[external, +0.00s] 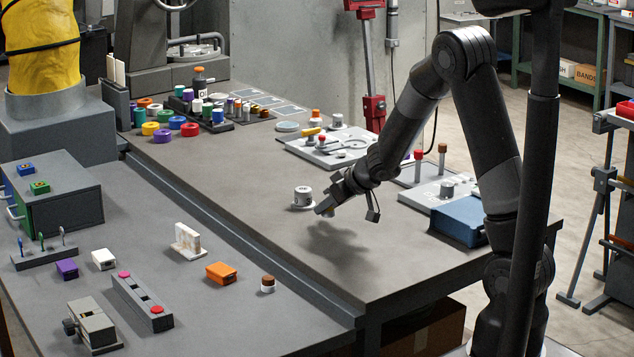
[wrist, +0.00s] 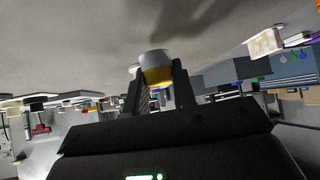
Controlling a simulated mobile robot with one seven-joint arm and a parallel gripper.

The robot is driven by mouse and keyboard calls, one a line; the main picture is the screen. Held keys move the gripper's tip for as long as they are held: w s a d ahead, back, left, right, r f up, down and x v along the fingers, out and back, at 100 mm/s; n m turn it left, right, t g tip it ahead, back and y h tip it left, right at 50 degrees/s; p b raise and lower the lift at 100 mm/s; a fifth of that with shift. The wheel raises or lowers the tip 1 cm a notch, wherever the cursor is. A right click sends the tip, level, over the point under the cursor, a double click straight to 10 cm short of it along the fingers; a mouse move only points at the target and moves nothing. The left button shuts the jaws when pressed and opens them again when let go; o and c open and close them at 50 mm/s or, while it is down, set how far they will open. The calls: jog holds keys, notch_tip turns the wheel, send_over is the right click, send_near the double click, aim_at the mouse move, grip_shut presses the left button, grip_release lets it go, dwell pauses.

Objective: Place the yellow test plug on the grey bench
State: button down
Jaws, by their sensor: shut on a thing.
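My gripper (external: 326,208) is low over the grey bench (external: 250,190), near the middle of its open front part. It is shut on the yellow test plug (wrist: 157,73). In the wrist view the plug has a yellow body and a whitish end, held between the two dark fingers. In the external view only a small yellowish bit of the plug (external: 329,213) shows beside the fingers. A dark shadow lies on the bench below, and the plug looks a little above the surface.
A white cylinder on a round base (external: 303,197) stands just left of my gripper. Light fixture plates with pegs (external: 330,146) and a blue box (external: 458,221) stand behind and right. Coloured rings (external: 163,135) lie at the far left. The bench front is clear.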

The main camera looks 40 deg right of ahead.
jog(key=shift+s+d, duration=0.35)
jog(key=shift+d, duration=0.4)
jog(key=shift+s+d, duration=0.3)
jog(key=shift+d, duration=0.4)
